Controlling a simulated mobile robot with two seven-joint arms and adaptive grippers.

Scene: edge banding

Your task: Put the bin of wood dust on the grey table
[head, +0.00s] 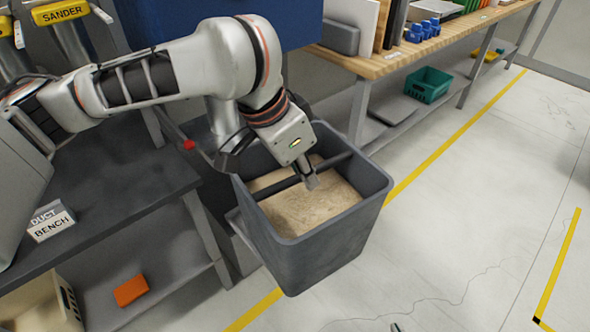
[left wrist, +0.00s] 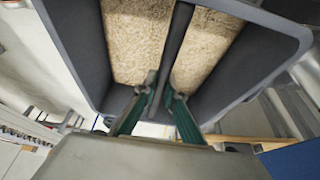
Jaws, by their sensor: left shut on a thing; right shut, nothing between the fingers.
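A grey bin (head: 325,250) of wood dust (head: 310,205) hangs right of the grey table (head: 110,195) and appears to be off the floor. A dark bar crosses its open top. My left gripper (head: 311,180) reaches down into the top and is shut on this bar. The left wrist view shows both fingers at the bar (left wrist: 183,40), with dust (left wrist: 135,45) on either side of it. The bin looks slightly tilted.
A wooden workbench (head: 400,62) stands behind, with a green crate (head: 428,84) beneath. The floor to the right is open.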

